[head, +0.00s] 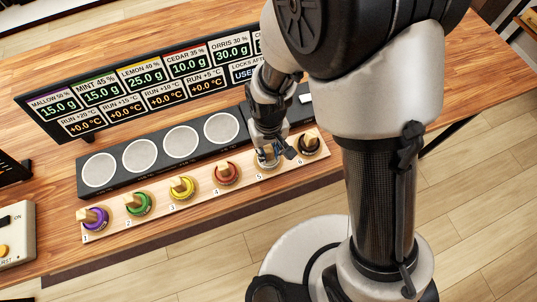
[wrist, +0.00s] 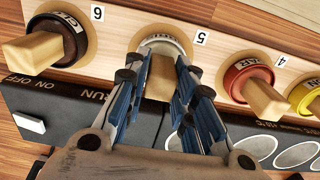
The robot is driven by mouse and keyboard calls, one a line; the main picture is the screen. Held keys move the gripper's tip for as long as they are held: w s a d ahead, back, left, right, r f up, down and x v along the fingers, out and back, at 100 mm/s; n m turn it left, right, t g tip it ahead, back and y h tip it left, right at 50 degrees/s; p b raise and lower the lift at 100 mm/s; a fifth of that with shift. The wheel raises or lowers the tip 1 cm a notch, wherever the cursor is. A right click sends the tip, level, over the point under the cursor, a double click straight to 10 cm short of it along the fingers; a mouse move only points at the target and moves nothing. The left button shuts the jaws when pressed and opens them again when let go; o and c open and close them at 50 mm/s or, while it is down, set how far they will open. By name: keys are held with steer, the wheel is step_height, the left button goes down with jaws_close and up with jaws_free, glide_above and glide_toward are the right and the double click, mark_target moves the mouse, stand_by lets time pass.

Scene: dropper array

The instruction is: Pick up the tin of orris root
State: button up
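The orris root tin, with a pale grey-white lid ring and a wooden block handle, sits in slot 5 of the wooden rack. It shows in the wrist view (wrist: 162,46) and, partly hidden by my gripper, in the head view (head: 267,157). My gripper (wrist: 162,72) is down over this tin, with one blue-black finger on each side of the handle; it also shows in the head view (head: 277,150). The gap between fingers and handle is very small, and I cannot tell whether they touch it. The tin still appears seated in its slot.
The red tin (head: 227,173) in slot 4 and the black tin (head: 309,145) in slot 6 stand close on either side. Yellow (head: 182,187), green (head: 138,203) and purple (head: 93,218) tins fill the other slots. Behind are a dark panel with round pads (head: 180,141) and a display (head: 150,85).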

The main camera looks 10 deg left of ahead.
jaws_close()
